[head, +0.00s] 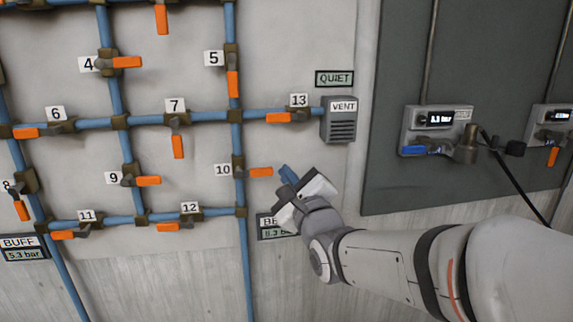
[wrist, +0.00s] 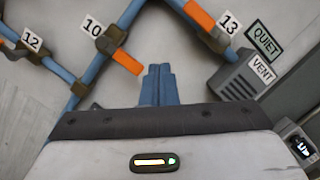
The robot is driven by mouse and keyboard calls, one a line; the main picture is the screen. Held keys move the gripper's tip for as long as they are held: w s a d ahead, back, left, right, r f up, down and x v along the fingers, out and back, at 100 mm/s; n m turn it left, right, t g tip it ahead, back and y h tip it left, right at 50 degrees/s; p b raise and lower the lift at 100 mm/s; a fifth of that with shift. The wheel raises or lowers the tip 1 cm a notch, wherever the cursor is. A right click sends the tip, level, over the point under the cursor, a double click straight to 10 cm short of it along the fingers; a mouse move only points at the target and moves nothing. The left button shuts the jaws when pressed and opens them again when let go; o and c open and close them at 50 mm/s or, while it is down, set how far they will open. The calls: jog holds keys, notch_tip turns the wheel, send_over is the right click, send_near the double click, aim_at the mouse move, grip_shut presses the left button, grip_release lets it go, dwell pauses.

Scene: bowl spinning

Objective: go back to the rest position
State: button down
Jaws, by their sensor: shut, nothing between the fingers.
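My gripper (head: 287,174) is in front of the pipe wall in the head view, just right of the orange handle of valve 10 (head: 261,172) and apart from it as far as I can tell. Its blue fingers are together with nothing between them. In the wrist view my gripper (wrist: 159,72) shows its fingers side by side and touching, pointing at bare wall between valve 10 (wrist: 125,61) and the vent box (wrist: 238,82). My arm reaches in from the lower right in the head view and partly hides the readout plate (head: 268,228) below.
Blue pipes with several orange-handled valves cover the left wall, including valve 13 (head: 282,117) and valve 12 (head: 170,226). The vent box (head: 339,120) stands above my gripper. A grey panel (head: 390,180) at right carries a gauge unit (head: 425,118) with a blue handle and a black cable.

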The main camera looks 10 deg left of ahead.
jog(key=s+d+f+n+g+h+p, duration=0.1)
jog(key=s+d+n+g+h+p, duration=0.25)
jog(key=d, duration=0.55)
jog(key=w+d+f+n+g+h+p, duration=0.1)
jog(key=d+f+n+g+h+p, duration=0.1)
jog(key=d+n+h+p, duration=0.45)
jog(key=s+d+n+g+h+p, duration=0.1)
jog(key=s+d+n+g+p, duration=0.7)
jog(key=s+d, duration=0.6)
jog(key=s+n, duration=0.2)
jog(key=s, duration=0.1)
jog(key=shift+s, duration=0.4)
jog(key=shift+a+f, duration=0.1)
